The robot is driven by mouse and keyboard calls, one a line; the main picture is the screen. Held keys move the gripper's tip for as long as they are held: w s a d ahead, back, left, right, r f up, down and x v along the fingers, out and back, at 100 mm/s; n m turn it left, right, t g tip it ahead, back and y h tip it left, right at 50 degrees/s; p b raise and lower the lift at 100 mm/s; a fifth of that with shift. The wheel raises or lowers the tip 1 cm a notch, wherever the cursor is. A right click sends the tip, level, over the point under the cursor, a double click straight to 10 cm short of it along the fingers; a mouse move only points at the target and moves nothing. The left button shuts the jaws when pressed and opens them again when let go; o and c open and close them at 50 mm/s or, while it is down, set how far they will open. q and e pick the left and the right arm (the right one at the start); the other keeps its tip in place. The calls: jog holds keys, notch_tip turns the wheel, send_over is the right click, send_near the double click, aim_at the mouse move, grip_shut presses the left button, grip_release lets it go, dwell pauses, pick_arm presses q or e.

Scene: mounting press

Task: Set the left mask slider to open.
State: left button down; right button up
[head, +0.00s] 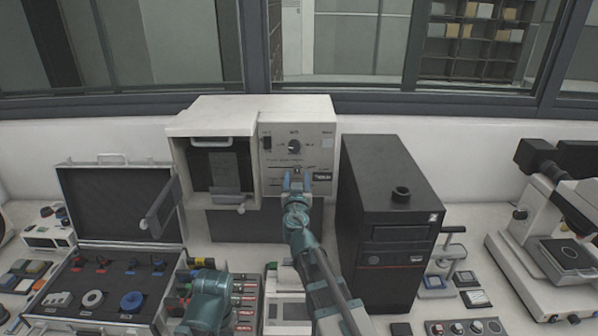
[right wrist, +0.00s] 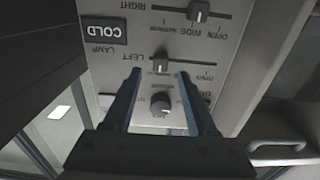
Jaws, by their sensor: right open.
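The mounting press (head: 215,118) stands against the back wall, its control panel (head: 270,145) facing me. In the right wrist view the panel appears upside down. The left mask slider (right wrist: 160,66) is a small dark knob on a slot marked LEFT; its OPEN mark lies to the right in that view, and the knob sits away from it. My right gripper (head: 296,182) is in front of the lower panel. Its open, empty fingers (right wrist: 159,78) stand on either side of the slider knob; I cannot tell whether they touch the panel.
The right slider (right wrist: 197,12) and a round knob (right wrist: 160,105) are close to the left slider. A black tower (head: 390,220) stands right of my right arm. An open case (head: 110,280) and a microscope (head: 550,220) are on the bench.

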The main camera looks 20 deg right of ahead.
aim_at(297, 171)
jog(key=x, duration=0.3)
jog(key=shift+w+d, duration=0.1)
jog(key=shift+w, duration=0.05)
grip_shut()
dwell(1.3)
